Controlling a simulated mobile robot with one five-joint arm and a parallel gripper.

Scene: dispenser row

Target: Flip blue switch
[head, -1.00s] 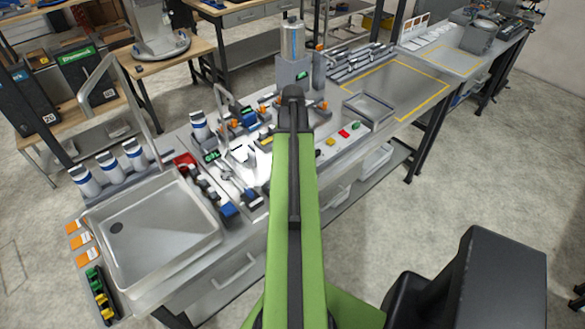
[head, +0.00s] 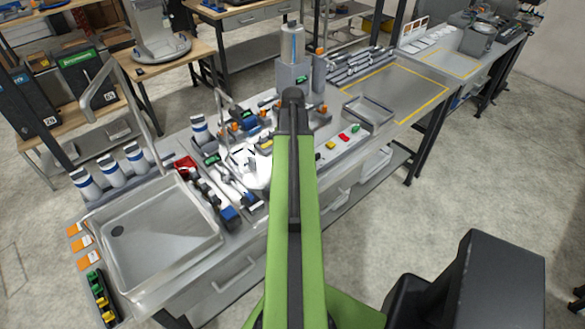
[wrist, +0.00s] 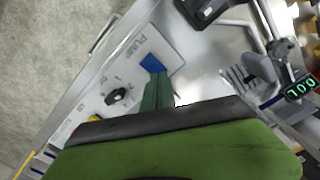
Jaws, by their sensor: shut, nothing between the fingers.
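The blue switch (wrist: 152,62) sits on a pale panel beside the printed word PUMP in the wrist view. My gripper (wrist: 156,76) is shut and empty, its dark green fingers pointing at the switch. The fingertips overlap the switch's near edge in the picture; I cannot tell whether they touch it. In the head view my green arm reaches over the bench and hides the switch and the gripper.
A black knob (wrist: 117,97) is on the same panel. Yellow (head: 331,144), red (head: 344,137) and green (head: 356,128) controls line the bench front. A sink (head: 150,285) is at left. A metal tray (head: 370,110) lies behind the controls.

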